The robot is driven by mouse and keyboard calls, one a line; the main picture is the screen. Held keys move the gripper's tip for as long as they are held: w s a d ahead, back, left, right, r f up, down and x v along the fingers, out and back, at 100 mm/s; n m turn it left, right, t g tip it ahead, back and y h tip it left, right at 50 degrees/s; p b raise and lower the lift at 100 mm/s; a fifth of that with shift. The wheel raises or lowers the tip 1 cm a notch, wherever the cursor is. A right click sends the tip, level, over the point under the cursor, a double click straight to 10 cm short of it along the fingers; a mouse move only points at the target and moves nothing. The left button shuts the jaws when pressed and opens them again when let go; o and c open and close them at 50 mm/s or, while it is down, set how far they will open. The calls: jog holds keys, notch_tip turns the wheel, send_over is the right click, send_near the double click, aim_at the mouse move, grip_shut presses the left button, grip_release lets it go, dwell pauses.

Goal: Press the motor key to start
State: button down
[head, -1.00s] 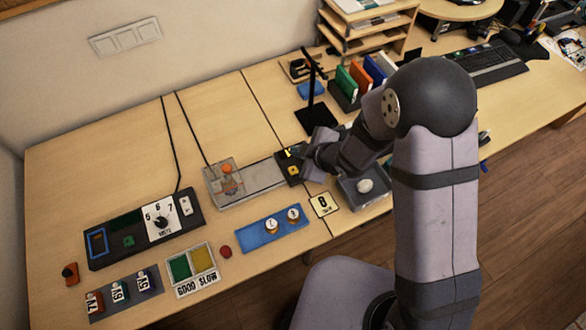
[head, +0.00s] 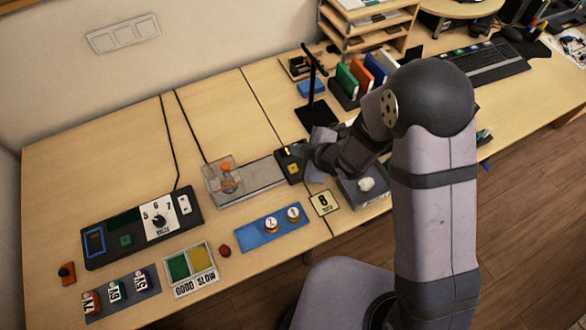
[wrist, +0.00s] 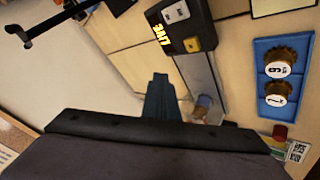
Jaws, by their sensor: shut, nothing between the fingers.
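The black key box (head: 284,160) stands at the right end of the grey strip. It has a yellow key (head: 294,169) on top. In the wrist view the box (wrist: 178,18) shows glowing "LIVE" lettering, a yellow key (wrist: 192,45) and pale keys. The servo (head: 228,184) sits in a clear case at the strip's left end, with an orange part upright on top. My gripper (head: 302,151) is at the box's upper right edge in the head view. Its shut, empty fingers (wrist: 160,80) appear apart from the yellow key in the wrist view.
A blue tray with two numbered gears (head: 262,240) lies in front of the strip. A dial panel (head: 100,250) and a green-yellow "GOOD SLOW" board (head: 190,268) are at left. A black stand (head: 318,112) rises behind the box. A grey bin (head: 362,196) is right of it.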

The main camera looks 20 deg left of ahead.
aim_at(296, 171)
jog(key=shift+f+b, duration=2.6)
jog(key=shift+f, duration=0.85)
jog(key=shift+f, duration=0.15)
jog(key=shift+f+b, duration=0.3)
jog(key=shift+b, duration=0.15)
